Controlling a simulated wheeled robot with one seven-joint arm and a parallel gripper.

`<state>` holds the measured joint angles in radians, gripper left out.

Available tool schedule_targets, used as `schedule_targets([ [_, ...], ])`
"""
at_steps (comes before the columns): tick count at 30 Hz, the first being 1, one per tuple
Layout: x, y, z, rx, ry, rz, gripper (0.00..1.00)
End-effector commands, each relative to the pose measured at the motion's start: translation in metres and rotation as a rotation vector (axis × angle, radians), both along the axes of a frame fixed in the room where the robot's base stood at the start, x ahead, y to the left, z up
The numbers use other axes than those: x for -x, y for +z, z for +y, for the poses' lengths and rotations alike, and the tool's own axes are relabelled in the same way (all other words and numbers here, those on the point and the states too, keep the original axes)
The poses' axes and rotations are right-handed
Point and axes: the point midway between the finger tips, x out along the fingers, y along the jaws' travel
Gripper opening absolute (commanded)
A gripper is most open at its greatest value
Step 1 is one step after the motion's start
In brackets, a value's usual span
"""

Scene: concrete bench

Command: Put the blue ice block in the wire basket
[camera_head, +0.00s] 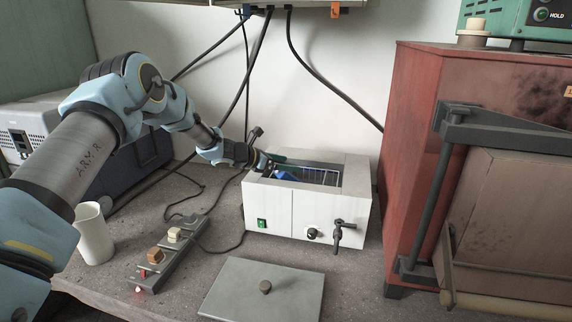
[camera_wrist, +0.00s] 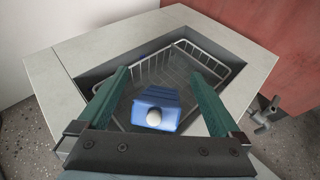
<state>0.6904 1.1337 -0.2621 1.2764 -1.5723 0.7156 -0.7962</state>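The blue ice block (camera_wrist: 157,112), with a pale round knob on top, appears inside the wire basket (camera_wrist: 147,66), at its near end in the wrist view. The basket sits in the well of a white bath unit (camera_head: 267,206). In the head view the block (camera_head: 284,176) shows at the left end of the well, partly hidden by the rim. My gripper (camera_wrist: 163,82) is open above the well, one green finger on each side of the block, with visible gaps. In the head view my gripper (camera_head: 270,161) is over the well's left end. I cannot tell whether the block touches the basket floor.
A grey lid (camera_head: 262,292) with a knob lies on the bench in front. A white cup (camera_head: 94,234) and a strip with small knobs (camera_head: 168,256) stand to the left. A red furnace (camera_head: 410,130) stands close on the right. Black cables hang behind.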

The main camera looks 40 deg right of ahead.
Motion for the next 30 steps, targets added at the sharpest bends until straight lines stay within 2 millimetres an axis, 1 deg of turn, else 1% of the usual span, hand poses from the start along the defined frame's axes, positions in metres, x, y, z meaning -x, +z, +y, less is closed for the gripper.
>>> schedule_targets([
  [7, 0.0, 0.002, 0.0, 0.0, 0.0, -0.001, 1.0],
  [10, 0.0, 0.009, 0.0, 0.0, -0.001, -0.001, 1.0],
  [12, 0.001, 0.018, 0.0, 0.0, -0.003, -0.001, 1.0],
  [14, -0.005, 0.016, 0.01, 0.001, 0.003, -0.001, 1.0],
  [21, -0.015, 0.035, 0.061, 0.001, 0.003, -0.002, 1.0],
  [24, -0.019, 0.043, 0.079, 0.001, 0.002, -0.002, 1.0],
  [27, -0.021, 0.05, 0.093, 0.0, 0.002, -0.002, 1.0],
  [30, -0.023, 0.055, 0.102, 0.001, 0.001, -0.001, 1.0],
])
